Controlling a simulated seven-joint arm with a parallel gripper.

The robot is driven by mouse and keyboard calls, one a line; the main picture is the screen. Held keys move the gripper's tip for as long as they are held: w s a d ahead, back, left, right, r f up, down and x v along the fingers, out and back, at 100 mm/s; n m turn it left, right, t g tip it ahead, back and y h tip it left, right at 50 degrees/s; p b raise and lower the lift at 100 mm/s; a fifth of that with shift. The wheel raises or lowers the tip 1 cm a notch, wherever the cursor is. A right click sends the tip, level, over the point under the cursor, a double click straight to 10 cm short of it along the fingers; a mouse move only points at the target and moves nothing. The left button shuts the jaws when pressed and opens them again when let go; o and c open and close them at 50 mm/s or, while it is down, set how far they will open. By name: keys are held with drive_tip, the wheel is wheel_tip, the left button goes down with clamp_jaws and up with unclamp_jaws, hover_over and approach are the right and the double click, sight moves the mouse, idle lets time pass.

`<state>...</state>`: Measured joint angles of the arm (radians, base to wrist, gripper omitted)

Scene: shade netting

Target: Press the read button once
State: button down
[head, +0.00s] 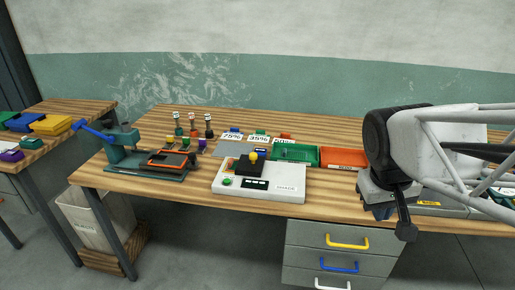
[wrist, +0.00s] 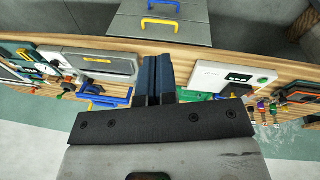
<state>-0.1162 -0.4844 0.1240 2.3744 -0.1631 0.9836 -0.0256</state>
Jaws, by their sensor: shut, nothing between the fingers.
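The meter (head: 258,187) is a white box on the wooden bench, with a dark top block, a yellow knob (head: 253,156) and a small dark display. A green button (head: 227,181) sits at its front left; its label is too small to read. In the wrist view the meter (wrist: 208,75) is right of my fingers, with the green button (wrist: 263,80) at its far end. My gripper (head: 381,212) is over the right part of the bench, apart from the meter. In the wrist view its dark blue fingers (wrist: 158,78) are together and empty.
Green (head: 296,153) and orange (head: 343,158) trays stand behind the meter. A teal press-like tool (head: 125,155) with a blue handle is at left, near several small bottles (head: 193,127) and percentage cards (head: 232,138). Drawers (head: 340,240) are below the bench. Bare wood lies in front of the meter.

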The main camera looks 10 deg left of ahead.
drive_tip(key=w+a+n+h, duration=0.25)
drive_tip(key=w+a, duration=0.35)
drive_tip(key=w, duration=0.5)
drive_tip(key=n+t+h, duration=0.3)
drive_tip(key=n+h, duration=0.1)
drive_tip(key=n, duration=0.7)
hover_over(227, 181)
wheel_tip(227, 181, down, 12)
drive_tip(key=f, duration=0.1)
drive_tip(key=shift+a+r+y, duration=0.1)
drive_tip(key=shift+r+y, duration=0.15)
drive_tip(key=shift+f, duration=0.15)
drive_tip(key=shift+f, duration=4.25)
